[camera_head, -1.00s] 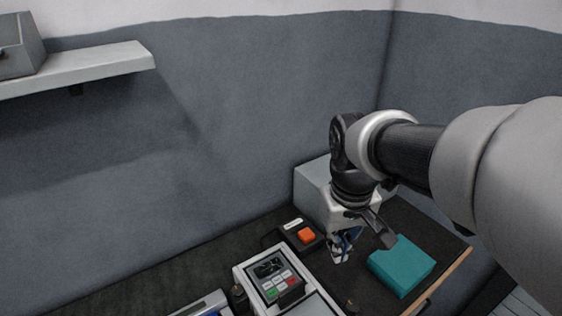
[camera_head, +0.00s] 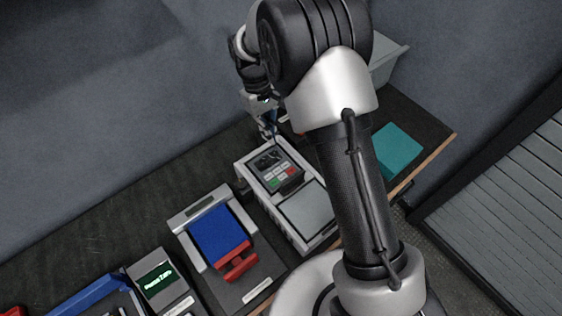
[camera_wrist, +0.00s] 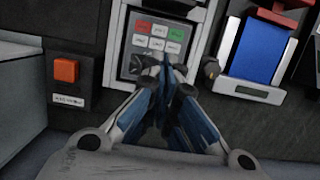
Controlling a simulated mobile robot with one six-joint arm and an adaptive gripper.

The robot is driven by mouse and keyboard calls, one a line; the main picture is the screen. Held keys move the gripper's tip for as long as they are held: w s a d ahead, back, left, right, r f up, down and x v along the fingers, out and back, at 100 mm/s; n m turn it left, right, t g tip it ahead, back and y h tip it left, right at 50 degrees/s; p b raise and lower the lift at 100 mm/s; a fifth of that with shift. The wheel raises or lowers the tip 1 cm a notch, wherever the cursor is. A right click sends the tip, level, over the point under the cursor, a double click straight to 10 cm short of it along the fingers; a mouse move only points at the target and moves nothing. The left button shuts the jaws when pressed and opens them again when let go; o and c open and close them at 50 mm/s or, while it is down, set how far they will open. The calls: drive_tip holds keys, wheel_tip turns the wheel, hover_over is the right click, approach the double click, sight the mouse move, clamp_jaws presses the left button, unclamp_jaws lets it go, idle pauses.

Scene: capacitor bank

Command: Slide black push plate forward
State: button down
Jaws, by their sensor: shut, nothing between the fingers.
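I cannot make out a part that is surely the black push plate. My gripper (camera_head: 268,130) is at the back edge of the grey keypad device (camera_head: 250,155), partly behind my own arm. In the wrist view, my gripper's fingers (camera_wrist: 172,72) are together and empty over the near edge of the keypad panel (camera_wrist: 157,42). A small black knob (camera_wrist: 211,70) stands just right of the fingertips. A blue block (camera_head: 219,234) with a red handle (camera_head: 238,260) sits on a grey and black fixture; the blue block also shows in the wrist view (camera_wrist: 258,50).
A teal block (camera_head: 399,150) lies right of my arm on the dark bench. An orange button (camera_wrist: 66,70) is left of the keypad device. A display unit (camera_head: 160,285) and a blue frame (camera_head: 88,300) stand at lower left. A grey box (camera_head: 388,65) is behind my arm.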

sight(293, 183)
drive_tip(key=b+x, duration=0.1)
drive_tip(key=x, duration=0.8)
drive_tip(key=shift+s+d+f+b, duration=0.1)
drive_tip(key=shift+f+b, duration=0.15)
drive_tip(key=shift+b, duration=0.15)
drive_tip(key=shift+s+d+f, duration=0.1)
drive_tip(key=shift+s+d, duration=0.3)
drive_tip(key=shift+s, duration=0.2)
drive_tip(key=shift+s+d+f, duration=0.1)
drive_tip(key=shift+s+d, duration=0.35)
drive_tip(key=shift+s, duration=0.15)
drive_tip(key=shift+s+d, duration=0.3)
drive_tip(key=shift+s, duration=0.15)
